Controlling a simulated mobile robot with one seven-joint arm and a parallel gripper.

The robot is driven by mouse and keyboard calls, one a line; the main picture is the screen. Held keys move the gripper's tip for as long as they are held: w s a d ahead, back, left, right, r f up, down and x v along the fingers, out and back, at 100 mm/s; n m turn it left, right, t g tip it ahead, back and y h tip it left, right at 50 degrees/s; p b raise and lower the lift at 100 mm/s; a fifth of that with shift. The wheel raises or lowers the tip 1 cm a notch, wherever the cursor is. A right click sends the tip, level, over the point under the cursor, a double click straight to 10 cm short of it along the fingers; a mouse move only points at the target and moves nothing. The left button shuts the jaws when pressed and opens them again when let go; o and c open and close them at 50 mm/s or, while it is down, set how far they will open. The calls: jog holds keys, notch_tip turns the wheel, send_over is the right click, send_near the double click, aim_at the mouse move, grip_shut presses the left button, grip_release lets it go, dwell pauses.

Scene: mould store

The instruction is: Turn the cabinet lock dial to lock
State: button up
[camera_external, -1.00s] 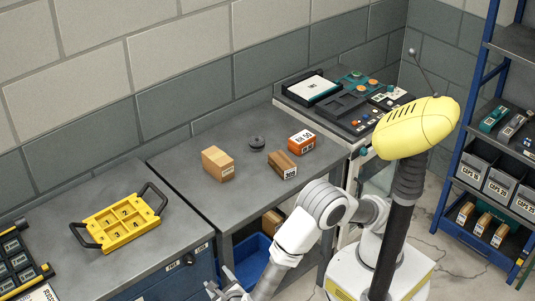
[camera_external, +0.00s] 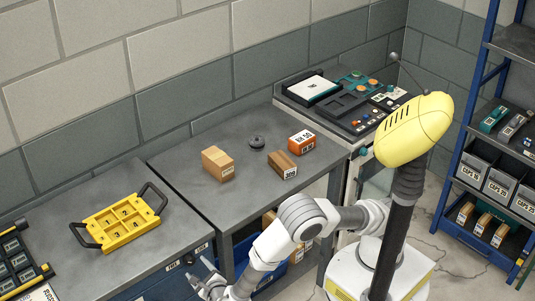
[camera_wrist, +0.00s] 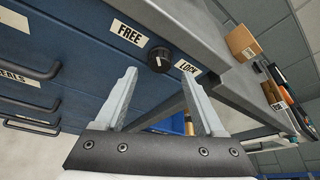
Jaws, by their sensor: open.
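The cabinet lock dial (camera_wrist: 159,60) is a round black knob on the front of the blue cabinet (camera_wrist: 85,65). It sits between a FREE label (camera_wrist: 128,33) on its left and a LOCK label (camera_wrist: 188,68) on its right. A small light mark shows on the knob; I cannot tell clearly which way it points. The dial is also small in the external view (camera_external: 188,259). My gripper (camera_wrist: 161,80) is open and empty, its fingers on either side of the dial in the wrist view, apparently short of it. In the external view, my gripper (camera_external: 207,280) is in front of the cabinet.
The worktop (camera_external: 150,245) above the cabinet overhangs close to the dial and holds a yellow tray (camera_external: 122,221). Drawer handles (camera_wrist: 33,68) stick out at left. Boxes (camera_external: 217,163) lie on the adjoining table (camera_external: 215,200), and a blue bin (camera_external: 243,256) is beneath it.

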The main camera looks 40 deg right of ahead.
aim_at(192, 263)
jog(key=shift+x, duration=1.7)
grip_shut()
